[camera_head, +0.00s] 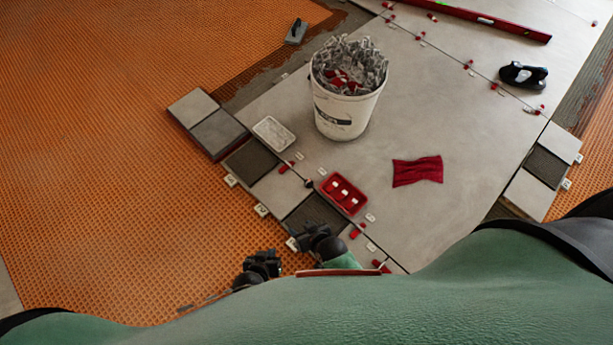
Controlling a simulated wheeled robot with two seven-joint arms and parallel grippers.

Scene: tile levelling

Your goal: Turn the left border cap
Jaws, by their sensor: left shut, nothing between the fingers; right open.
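A row of small levelling caps and clips runs along the seam between the left border tiles and the large tiles. It includes a red cap (286,168), a dark round cap (308,183) and another red cap (357,231). I cannot tell which one is the left border cap. My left gripper (264,260) is shut and empty, low over the orange matting beside the border tiles. My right gripper (308,238) is open over the near dark border tile (314,208), close to a white numbered tag (292,244). Its fingers partly hide that tile.
A red tray (343,194) with white pieces and a white tray (273,133) lie near the seam. A full bucket (344,111), a red cloth (417,171) and a black tool (523,75) stand farther out. Stacked tiles (217,133) lie left. Orange matting (120,170) is mostly clear.

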